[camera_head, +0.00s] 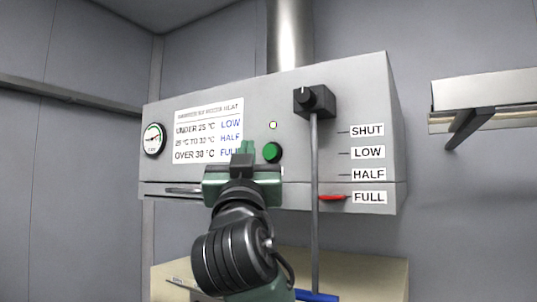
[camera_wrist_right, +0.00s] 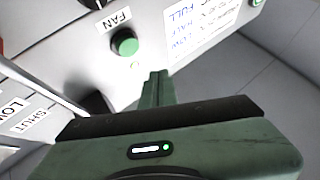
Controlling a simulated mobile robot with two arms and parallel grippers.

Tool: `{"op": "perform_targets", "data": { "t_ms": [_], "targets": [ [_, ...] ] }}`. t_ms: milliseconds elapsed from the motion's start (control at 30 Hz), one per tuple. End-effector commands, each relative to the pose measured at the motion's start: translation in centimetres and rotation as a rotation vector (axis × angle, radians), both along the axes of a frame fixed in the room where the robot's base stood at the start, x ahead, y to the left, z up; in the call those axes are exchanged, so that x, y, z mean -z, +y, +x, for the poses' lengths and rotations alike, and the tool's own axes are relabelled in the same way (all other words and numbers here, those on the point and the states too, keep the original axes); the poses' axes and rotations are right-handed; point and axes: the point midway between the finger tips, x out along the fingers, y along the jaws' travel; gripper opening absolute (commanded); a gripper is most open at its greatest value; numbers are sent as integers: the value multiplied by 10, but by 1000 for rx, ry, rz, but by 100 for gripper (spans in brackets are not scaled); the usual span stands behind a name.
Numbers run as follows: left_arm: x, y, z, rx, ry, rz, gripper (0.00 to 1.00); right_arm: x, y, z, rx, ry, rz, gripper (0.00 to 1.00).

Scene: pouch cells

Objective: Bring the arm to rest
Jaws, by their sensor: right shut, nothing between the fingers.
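My right gripper (camera_head: 243,152) is in front of the grey box's face, with its arm reaching up from below. Its fingers are together with nothing between them. In the right wrist view the closed fingers (camera_wrist_right: 157,88) point toward the panel, just below the green FAN button (camera_wrist_right: 124,43) in that picture. In the head view the green button (camera_head: 272,152) is just right of the fingertips, and the gripper covers its FAN label. I cannot tell whether fingers and panel touch; they look apart from the button. My left gripper is not in view.
The grey box (camera_head: 225,85) carries a gauge (camera_head: 154,139), a printed notice (camera_head: 209,130) and a small light (camera_head: 273,125). A rod (camera_head: 315,220) hangs from a black knob (camera_head: 313,99), its red pointer (camera_head: 332,198) at FULL. A shelf (camera_head: 485,88) is at right.

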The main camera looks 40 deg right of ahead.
Motion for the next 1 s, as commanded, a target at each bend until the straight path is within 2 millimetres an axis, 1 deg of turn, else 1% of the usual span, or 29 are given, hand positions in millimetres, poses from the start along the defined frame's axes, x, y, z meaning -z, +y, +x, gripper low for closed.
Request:
{"op": "perform_targets", "data": {
  "t_ms": [33,200,667,733,767,867,967,1000],
  "targets": [
    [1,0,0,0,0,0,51,0,5,-2,-3,0,0,0],
    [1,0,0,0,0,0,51,0,11,-5,0,0,0,0],
    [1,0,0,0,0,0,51,0,11,-5,0,0,0,0],
    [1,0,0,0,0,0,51,3,11,-2,-2,9,0,0],
    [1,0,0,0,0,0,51,7,12,0,-5,17,1,0],
    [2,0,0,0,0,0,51,36,15,19,-26,85,3,0],
    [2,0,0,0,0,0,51,92,22,47,-63,208,11,0],
    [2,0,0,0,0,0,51,120,25,58,-80,267,16,0]
  ]
}}
